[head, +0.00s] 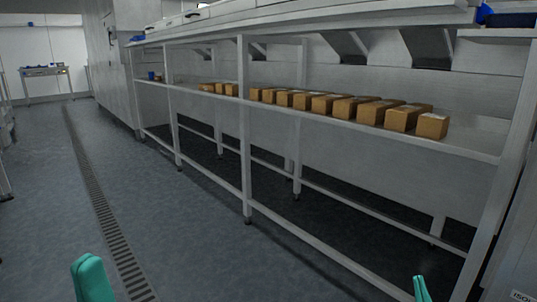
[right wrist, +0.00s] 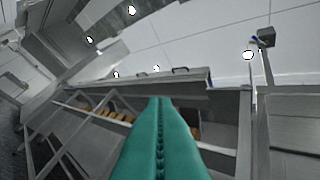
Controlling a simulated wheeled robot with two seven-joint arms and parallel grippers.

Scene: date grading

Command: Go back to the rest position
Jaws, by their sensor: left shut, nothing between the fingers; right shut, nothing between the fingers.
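My left gripper (head: 92,278) shows as a teal finger at the bottom left of the head view, low in front of the floor. It is empty. My right gripper (head: 421,288) shows as a small teal tip at the bottom right of the head view. In the right wrist view its two teal fingers (right wrist: 160,135) are pressed together along a dark seam, with nothing between them. Both grippers are apart from the shelf and the boxes.
A long metal bench with a lower shelf (head: 472,143) crosses the head view. Several brown boxes (head: 432,125) stand in a row on it. Thin legs (head: 245,150) reach the floor. A floor drain (head: 105,215) runs along the left, where the grey floor (head: 45,200) is clear. A small table (head: 45,71) stands far back.

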